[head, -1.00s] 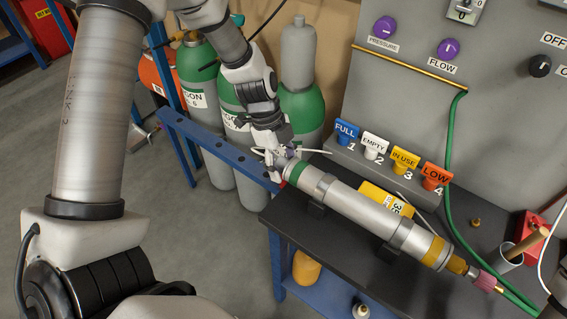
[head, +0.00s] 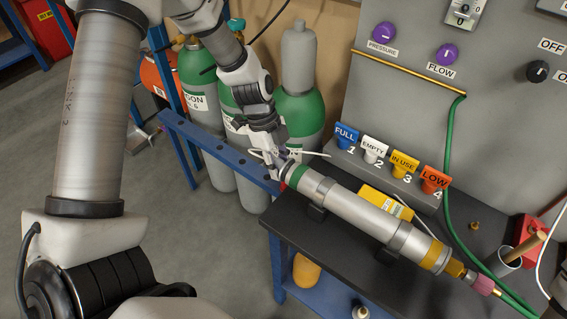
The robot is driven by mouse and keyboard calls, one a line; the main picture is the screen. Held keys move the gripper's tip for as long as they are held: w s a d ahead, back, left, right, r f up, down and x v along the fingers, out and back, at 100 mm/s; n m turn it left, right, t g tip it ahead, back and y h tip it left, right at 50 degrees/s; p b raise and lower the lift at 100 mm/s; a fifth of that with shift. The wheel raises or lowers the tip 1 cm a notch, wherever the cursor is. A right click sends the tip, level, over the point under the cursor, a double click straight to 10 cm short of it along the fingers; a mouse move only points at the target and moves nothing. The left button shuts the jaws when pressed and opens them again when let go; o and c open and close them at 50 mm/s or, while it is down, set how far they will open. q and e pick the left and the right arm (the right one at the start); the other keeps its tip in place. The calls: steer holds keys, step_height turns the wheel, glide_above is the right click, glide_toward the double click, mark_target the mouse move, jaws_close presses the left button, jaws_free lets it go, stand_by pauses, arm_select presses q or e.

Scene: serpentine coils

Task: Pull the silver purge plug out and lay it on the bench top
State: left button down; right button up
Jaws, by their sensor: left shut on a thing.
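A silver tube (head: 352,212) with a green band near its left end and a yellow band near its right end lies in dark cradles on the black bench top (head: 330,247). My left gripper (head: 273,161) is at the tube's green-banded end, shut on the silver purge plug. The fingers hide most of the plug, and I cannot tell how far it sits in the tube.
Coloured numbered tags (head: 404,163) stand on a grey block behind the tube. A yellow box (head: 385,201) lies behind the tube. A brass fitting and green hose (head: 448,150) are at the right. Green-topped gas cylinders (head: 300,118) stand behind my left gripper. The front bench top is mostly clear.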

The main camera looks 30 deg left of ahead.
arm_select(q)
steer(key=a+p, duration=0.3)
steer(key=a, duration=0.1)
steer(key=shift+w+a, duration=0.15)
steer(key=shift+a, duration=0.25)
steer(key=shift+d, duration=0.1)
